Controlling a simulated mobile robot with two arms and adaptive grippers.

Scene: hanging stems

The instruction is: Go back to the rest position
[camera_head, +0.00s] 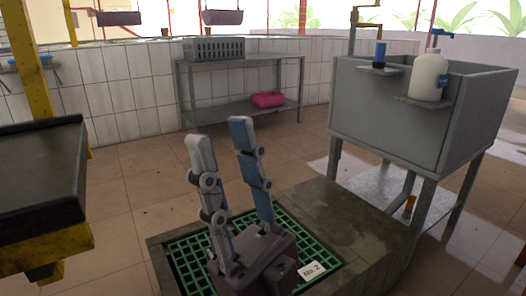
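My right gripper (216,130) stands low in the middle of the head view, with its fingers pointing up in the picture. One finger is grey-white and the other is blue-grey; they are clearly apart, with nothing between them. Its dark body hides part of a green grid (188,262) in the floor behind it. My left gripper is not in view.
A black-topped bench (40,165) is at the left. A grey sink (385,115) with a white bottle (428,75) is at the right. A metal table (235,110) by the tiled wall holds a grey crate (215,49) and a pink basin (267,99). Tiled floor between is clear.

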